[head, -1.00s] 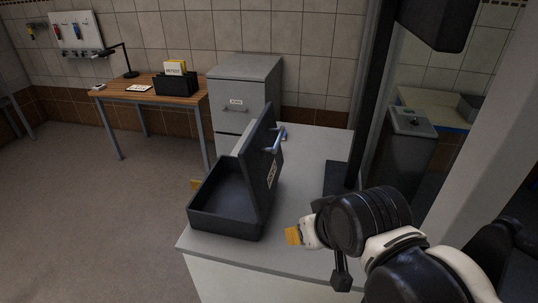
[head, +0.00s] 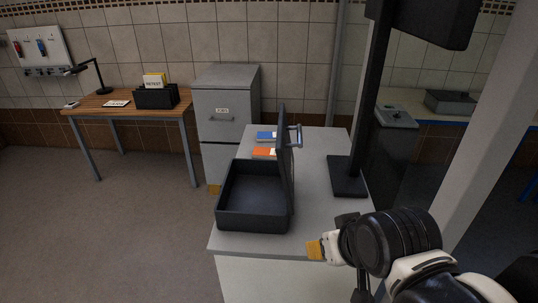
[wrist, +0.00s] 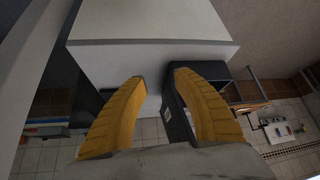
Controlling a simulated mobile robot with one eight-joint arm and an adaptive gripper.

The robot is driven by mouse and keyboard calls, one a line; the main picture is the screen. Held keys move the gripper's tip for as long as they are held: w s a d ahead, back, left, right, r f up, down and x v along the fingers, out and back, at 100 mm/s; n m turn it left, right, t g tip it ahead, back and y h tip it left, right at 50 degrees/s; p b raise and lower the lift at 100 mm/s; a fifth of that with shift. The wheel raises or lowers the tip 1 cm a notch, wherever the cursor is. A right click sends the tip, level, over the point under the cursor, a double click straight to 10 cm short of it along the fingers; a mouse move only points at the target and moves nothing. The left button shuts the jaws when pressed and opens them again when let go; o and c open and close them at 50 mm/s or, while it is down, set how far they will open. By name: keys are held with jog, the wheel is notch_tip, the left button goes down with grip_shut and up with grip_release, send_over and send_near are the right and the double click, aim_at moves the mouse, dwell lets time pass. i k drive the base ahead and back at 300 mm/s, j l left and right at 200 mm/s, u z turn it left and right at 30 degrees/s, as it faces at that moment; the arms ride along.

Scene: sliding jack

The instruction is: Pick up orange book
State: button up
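The orange book (head: 264,152) lies on the grey counter behind the open black case, partly hidden by the case's raised lid. A blue book (head: 266,136) lies just beyond it. My gripper (head: 317,250) is at the counter's near edge, to the right of and nearer than the case, well apart from the orange book. In the wrist view, the two yellow fingers (wrist: 159,79) stand apart with nothing held between them. I cannot make out the orange book in the wrist view.
The open black case (head: 252,221) sits at the counter's left, its lid upright with a handle. A black stand (head: 347,188) rises on the right. The grey counter (head: 315,205) is bare between them. A filing cabinet (head: 225,105) and a wooden desk (head: 100,103) stand behind.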

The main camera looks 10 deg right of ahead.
aim_at(259, 152)
jog(key=i+j+z, duration=0.2)
jog(key=j+z, duration=0.2)
jog(key=i+j+z, duration=0.15)
jog(key=j+z, duration=0.25)
jog(key=j, duration=0.2)
jog(key=j+z, duration=0.75)
jog(key=j, duration=0.35)
jog(key=k+j+z, duration=0.1)
jog(key=j+z, duration=0.3)
jog(key=j, duration=0.15)
jog(key=k+j+z, duration=0.15)
jog(key=j+z, duration=0.25)
jog(key=k+j+z, duration=0.25)
jog(key=j+z, duration=0.15)
jog(key=j, duration=0.2)
